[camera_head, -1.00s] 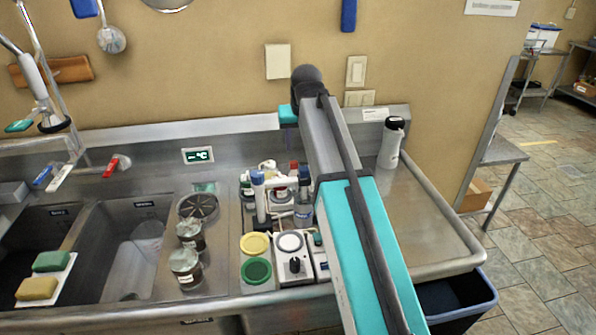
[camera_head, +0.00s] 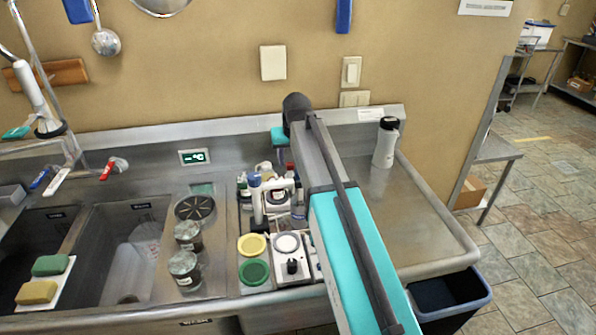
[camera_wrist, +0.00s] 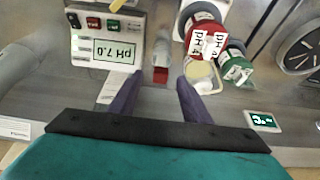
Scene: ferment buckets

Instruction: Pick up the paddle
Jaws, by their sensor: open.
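No thing in view can be told for sure as the paddle; a blue flat piece (camera_head: 344,15) hangs on the wall, cut off by the top edge of the head view. My gripper (camera_wrist: 157,82) shows in the wrist view with two dark purple fingers apart. Between and just beyond the fingertips is a small grey piece with a red end (camera_wrist: 160,74); whether it touches them I cannot tell. In the head view my teal wrist (camera_head: 280,137) is over the back of the bottle group, and the fingers cannot be made out.
A pH meter (camera_wrist: 108,38) and red-labelled and green-capped bottles (camera_wrist: 235,66) crowd the gripper. In the head view, jars (camera_head: 184,268), yellow and green lids (camera_head: 252,246) and a white dial device (camera_head: 292,265) stand nearby. A white bottle (camera_head: 386,143) stands on the clear right drainboard (camera_head: 420,215).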

